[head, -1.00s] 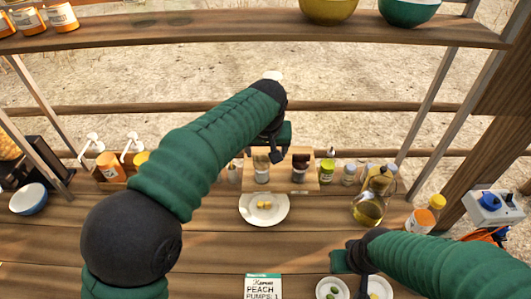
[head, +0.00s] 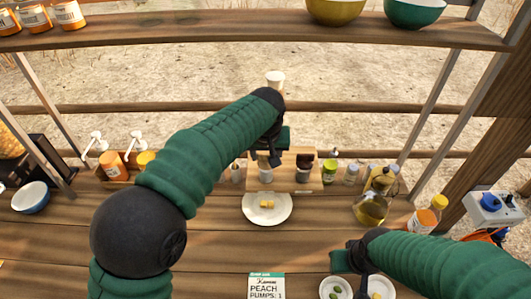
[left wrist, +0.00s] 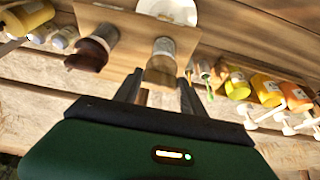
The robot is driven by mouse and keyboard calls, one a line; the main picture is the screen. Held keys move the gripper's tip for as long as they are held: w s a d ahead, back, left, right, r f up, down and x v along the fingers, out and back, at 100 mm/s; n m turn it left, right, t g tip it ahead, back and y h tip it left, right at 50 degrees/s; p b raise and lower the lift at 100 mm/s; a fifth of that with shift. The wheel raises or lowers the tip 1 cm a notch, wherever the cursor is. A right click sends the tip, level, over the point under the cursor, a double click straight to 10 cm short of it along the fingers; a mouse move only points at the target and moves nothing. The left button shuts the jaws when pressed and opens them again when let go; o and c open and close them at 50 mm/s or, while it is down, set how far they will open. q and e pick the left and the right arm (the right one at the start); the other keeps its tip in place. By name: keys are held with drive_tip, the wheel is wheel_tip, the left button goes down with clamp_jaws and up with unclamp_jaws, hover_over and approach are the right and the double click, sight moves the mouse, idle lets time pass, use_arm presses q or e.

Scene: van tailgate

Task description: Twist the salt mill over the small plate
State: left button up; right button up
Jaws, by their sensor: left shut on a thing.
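A light-topped mill with a clear body, which I take as the salt mill (head: 265,175), is in the wooden rack area at the back of the counter. It also shows between my fingers in the left wrist view (left wrist: 163,48). My left gripper (head: 273,157) is shut on its upper part from above; I cannot tell whether its base is clear of the rack. A white plate (head: 250,213) with yellow pieces lies just in front of the rack. My right gripper (head: 362,282) is low at the right by two small dishes; its fingers are unclear.
A dark-topped mill (head: 304,170) stands beside the held one in the rack (head: 285,185). Several jars, an oil jug (head: 370,208) and an orange-labelled bottle (head: 424,220) are to the right. Pump bottles (head: 110,162) and a blue bowl (head: 30,197) are left. A label card (head: 266,287) lies in front.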

use_arm(q)
drive_tip(key=shift+r, duration=0.1)
drive_tip(key=shift+d+r, duration=0.1)
drive_tip(key=shift+r+m+h+p, duration=0.1)
drive_tip(key=shift+m+h+p, duration=0.2)
drive_tip(key=shift+m+p, duration=0.35)
drive_tip(key=shift+w+a+r+m+h+p, duration=0.1)
drive_tip(key=shift+m+h+p, duration=0.1)
drive_tip(key=shift+m+p, duration=0.35)
drive_tip(key=shift+a+m+h+p, duration=0.1)
drive_tip(key=shift+m+h+p, duration=0.1)
drive_tip(key=shift+m, duration=0.5)
drive_tip(key=m+h+p, duration=0.1)
drive_tip(key=m+p, duration=0.1)
drive_tip(key=m, duration=0.1)
drive_tip(key=m+g+h+p, duration=0.1)
drive_tip(key=m+p, duration=0.2)
drive_tip(key=shift+w+a, duration=0.1)
drive_tip(key=shift+w, duration=0.05)
drive_tip(key=m+g+p, duration=0.1)
drive_tip(key=m+p, duration=0.1)
drive_tip(key=m+g+h+p, duration=0.1)
drive_tip(key=m+p, duration=0.1)
drive_tip(key=m, duration=0.1)
drive_tip(key=shift+w+m+p, duration=0.1)
drive_tip(key=shift+m+p, duration=0.2)
drive_tip(key=m+g+p, duration=0.2)
drive_tip(key=m, duration=0.2)
drive_tip(key=shift+w+p, duration=0.1)
drive_tip(key=shift+p, duration=0.3)
